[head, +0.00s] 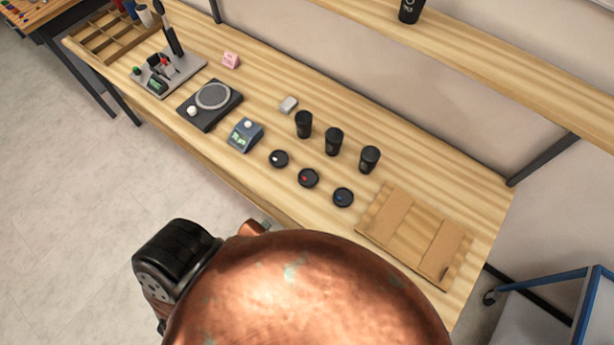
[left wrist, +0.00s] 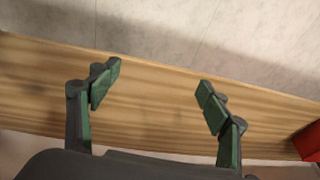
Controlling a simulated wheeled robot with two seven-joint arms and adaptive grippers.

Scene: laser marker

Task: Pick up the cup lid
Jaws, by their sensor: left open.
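Three round black cup lids lie on the wooden table in the head view: one with a pale centre (head: 279,158), one with a red centre (head: 308,178) and one with a dark bluish centre (head: 343,197). Behind them stand three upright black cups, the left cup (head: 304,124), the middle cup (head: 333,141) and the right cup (head: 369,159). My left gripper (left wrist: 158,95) is open and empty in the left wrist view, with bare wood and a pale wall beyond its fingers. No lid shows there. I cannot make out either gripper in the head view.
A flat cardboard piece (head: 413,235) lies right of the lids. A blue-grey device (head: 245,134), a black round-plated device (head: 210,105) and a marker stand (head: 169,73) are to the left. A copper-coloured shape hides the front.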

